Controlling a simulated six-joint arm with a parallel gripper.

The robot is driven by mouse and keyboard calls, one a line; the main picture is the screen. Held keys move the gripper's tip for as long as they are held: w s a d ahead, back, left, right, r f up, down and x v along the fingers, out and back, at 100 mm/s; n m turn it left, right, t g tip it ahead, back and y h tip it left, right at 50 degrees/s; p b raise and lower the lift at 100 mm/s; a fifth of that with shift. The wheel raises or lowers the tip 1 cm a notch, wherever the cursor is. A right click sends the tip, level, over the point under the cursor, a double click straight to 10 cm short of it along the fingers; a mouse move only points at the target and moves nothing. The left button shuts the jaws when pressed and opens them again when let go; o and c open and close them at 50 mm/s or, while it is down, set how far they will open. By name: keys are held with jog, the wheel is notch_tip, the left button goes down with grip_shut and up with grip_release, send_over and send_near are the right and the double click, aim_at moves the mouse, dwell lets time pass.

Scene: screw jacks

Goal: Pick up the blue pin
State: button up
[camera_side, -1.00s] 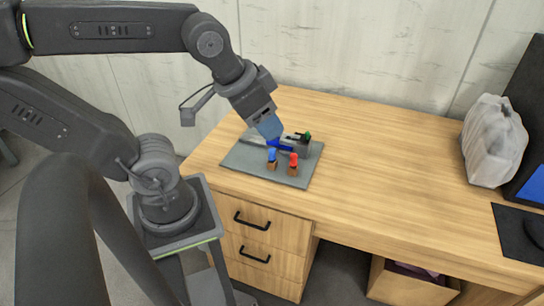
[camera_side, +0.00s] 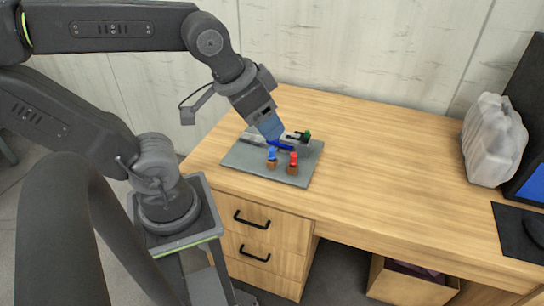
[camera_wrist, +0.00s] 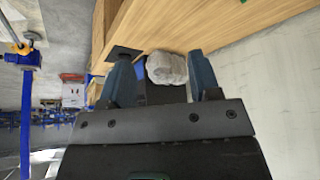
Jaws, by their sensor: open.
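The blue pin (camera_side: 271,152) stands upright on a small brown block on the grey mat (camera_side: 240,158), in the side view. A red pin (camera_side: 293,158) on a similar block is just right of it, and a green pin (camera_side: 306,135) is behind to the right. My gripper (camera_side: 274,134), with blue-grey fingers, points down just above and behind the blue pin, apart from it as far as I can tell. In the wrist view my gripper (camera_wrist: 160,57) has its two fingers spread with nothing held between them. I cannot make out the blue pin there.
The wooden desk (camera_side: 380,150) is clear right of the mat. A pale bag (camera_side: 494,140) and a black mat (camera_side: 512,235) are at the far right. An open box (camera_side: 400,285) is below the desk.

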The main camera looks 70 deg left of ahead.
jog(key=m+g+y, duration=0.3)
jog(key=m+g, duration=0.3)
jog(key=m, duration=1.2)
send_over(273, 150)
jog(key=d, duration=0.4)
notch_tip(273, 150, down, 17)
jog(key=x, duration=0.7)
jog(key=shift+w+a+f, duration=0.2)
jog(key=shift+w+a, duration=0.05)
jog(key=shift+a, duration=0.2)
jog(key=shift+x, duration=2.95)
